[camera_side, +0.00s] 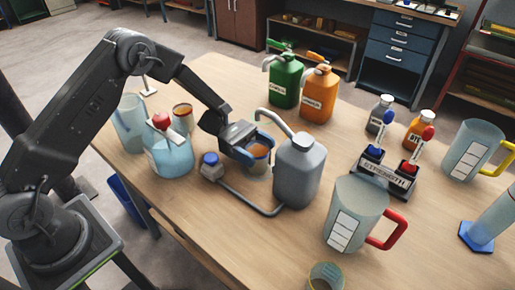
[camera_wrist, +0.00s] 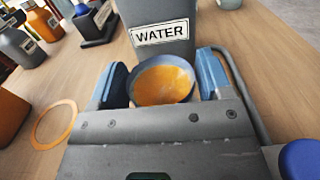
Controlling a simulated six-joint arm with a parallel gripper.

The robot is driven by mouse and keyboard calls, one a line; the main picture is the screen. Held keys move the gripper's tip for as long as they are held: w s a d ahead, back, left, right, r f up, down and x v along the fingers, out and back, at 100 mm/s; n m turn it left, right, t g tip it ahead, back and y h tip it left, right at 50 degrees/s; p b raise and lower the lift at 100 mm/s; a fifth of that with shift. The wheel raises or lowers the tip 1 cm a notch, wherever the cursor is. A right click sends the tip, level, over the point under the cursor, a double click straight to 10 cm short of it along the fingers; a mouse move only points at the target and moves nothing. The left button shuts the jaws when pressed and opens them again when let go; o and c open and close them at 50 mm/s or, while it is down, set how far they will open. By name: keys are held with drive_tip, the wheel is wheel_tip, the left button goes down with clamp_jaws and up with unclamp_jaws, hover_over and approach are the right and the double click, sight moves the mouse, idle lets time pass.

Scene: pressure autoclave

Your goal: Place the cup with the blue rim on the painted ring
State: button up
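The cup with the blue rim (camera_side: 258,153) holds an orange-brown liquid. In the wrist view the cup (camera_wrist: 163,82) stands between the two blue fingers of my gripper (camera_side: 250,148). Both fingers of my gripper (camera_wrist: 163,84) appear to touch its sides, just below the rim. The cup looks upright, close to the tabletop; I cannot tell whether it touches the wood. The orange painted ring (camera_wrist: 54,125) lies empty on the table at the left of the wrist view. I cannot make out this ring in the side view.
The grey WATER jug (camera_side: 298,172) with its long spout and handle stands right beside the cup. Green (camera_side: 285,82) and orange (camera_side: 318,95) jugs stand behind. A red-handled pitcher (camera_side: 354,212) is at front right.

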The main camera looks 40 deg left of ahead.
drive_tip(key=shift+o, duration=0.8)
drive_tip(key=shift+r, duration=0.25)
drive_tip(key=a, duration=0.4)
drive_tip(key=shift+a+f, duration=0.1)
wheel_tip(320, 180, up, 7)
drive_tip(key=shift+a, duration=0.4)
